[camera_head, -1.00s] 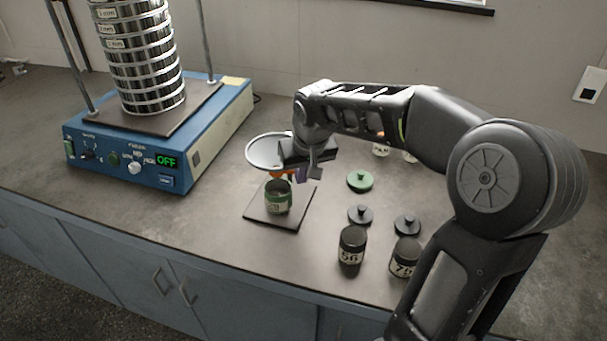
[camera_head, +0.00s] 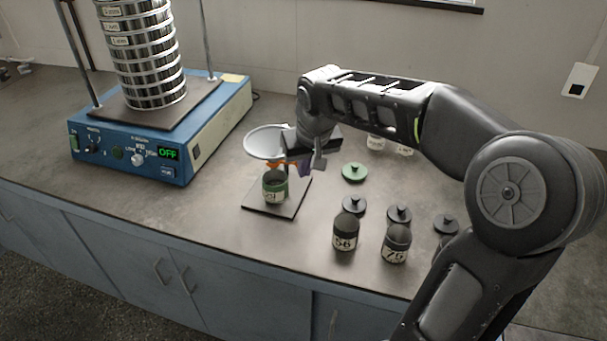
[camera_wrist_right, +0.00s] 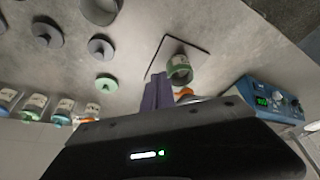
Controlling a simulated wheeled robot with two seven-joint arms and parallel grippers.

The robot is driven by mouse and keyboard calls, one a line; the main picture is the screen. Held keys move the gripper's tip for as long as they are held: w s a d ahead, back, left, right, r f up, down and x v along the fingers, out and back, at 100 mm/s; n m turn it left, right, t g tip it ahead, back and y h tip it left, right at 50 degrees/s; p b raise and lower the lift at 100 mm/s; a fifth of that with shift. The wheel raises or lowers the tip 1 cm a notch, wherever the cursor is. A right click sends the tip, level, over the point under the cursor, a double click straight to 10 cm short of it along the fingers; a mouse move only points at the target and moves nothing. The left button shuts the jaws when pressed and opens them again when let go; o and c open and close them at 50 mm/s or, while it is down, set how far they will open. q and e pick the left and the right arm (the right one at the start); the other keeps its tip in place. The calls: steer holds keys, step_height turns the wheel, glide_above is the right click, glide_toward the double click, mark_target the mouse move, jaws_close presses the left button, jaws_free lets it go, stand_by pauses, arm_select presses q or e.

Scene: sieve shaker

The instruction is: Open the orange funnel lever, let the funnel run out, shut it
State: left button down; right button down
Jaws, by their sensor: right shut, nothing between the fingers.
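The pale round funnel (camera_head: 262,153) stands over an open green-banded jar (camera_head: 274,190) on a dark square base plate (camera_head: 290,206). A bit of the orange lever (camera_head: 281,162) shows under the funnel, beside my right gripper (camera_head: 304,168). My right wrist hides part of the funnel. In the right wrist view the purple fingers (camera_wrist_right: 157,92) are closed together and empty, close beside the orange part (camera_wrist_right: 183,92). I cannot tell whether they touch it. The jar (camera_wrist_right: 179,70) shows just beyond. The funnel's contents and the lever's exact position are hidden. My left gripper is out of view.
A blue sieve shaker (camera_head: 128,157) with a tall sieve stack stands at the left, its display reading OFF. Dark jars (camera_head: 345,232) and (camera_head: 396,243), black lids (camera_head: 399,214) and a green lid (camera_head: 355,172) lie right of the funnel. The bench's front left is clear.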

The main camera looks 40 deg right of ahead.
steer(key=v, duration=0.6)
steer(key=shift+r, duration=0.25)
steer(key=shift+f, duration=0.1)
